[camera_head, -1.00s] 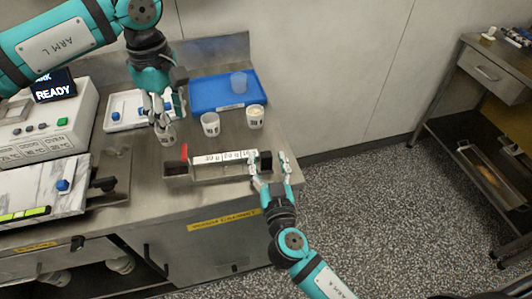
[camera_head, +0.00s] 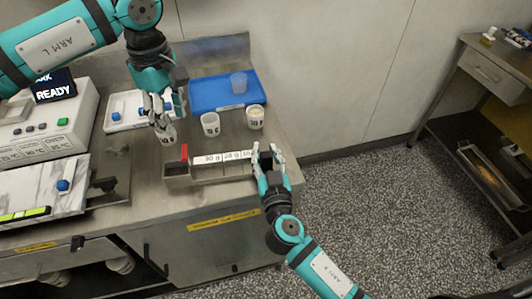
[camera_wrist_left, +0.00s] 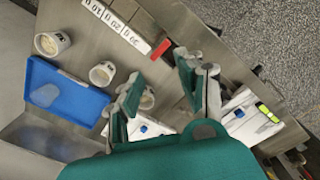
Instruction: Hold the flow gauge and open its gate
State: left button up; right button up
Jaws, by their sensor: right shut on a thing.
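The flow gauge (camera_head: 209,171) is a long grey trough with a white label strip of gram marks, lying on the steel bench; its label also shows in the left wrist view (camera_wrist_left: 115,24). A red gate (camera_head: 184,152) stands upright at its left end, and shows in the left wrist view (camera_wrist_left: 161,49). My right gripper (camera_head: 267,153) is shut on the gauge's right end, which its fingers partly hide. My left gripper (camera_head: 163,108) hangs open, behind and left of the red gate; its fingers are apart in the left wrist view (camera_wrist_left: 160,88). A white cup (camera_head: 168,137) is below it.
Two more white cups (camera_head: 210,124) (camera_head: 255,117) stand behind the gauge. A blue tray (camera_head: 215,94) with a clear cup (camera_head: 239,82) lies at the back. A white scale (camera_head: 119,111) and a machine with a READY display (camera_head: 54,90) are to the left.

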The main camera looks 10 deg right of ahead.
pick_arm(q)
jog(key=c, duration=0.6)
grip_shut()
jog(key=r+m+h, duration=0.1)
jog(key=m, duration=0.9)
jog(key=d+r+m+h, duration=0.1)
jog(key=m, duration=0.9)
jog(key=d+r+m+h, duration=0.1)
jog(key=m+h, duration=0.1)
jog(key=m, duration=0.7)
jog(key=shift+s+d+r+m, duration=0.1)
jog(key=shift+s+r+m, duration=0.15)
jog(key=shift+r+m, duration=0.15)
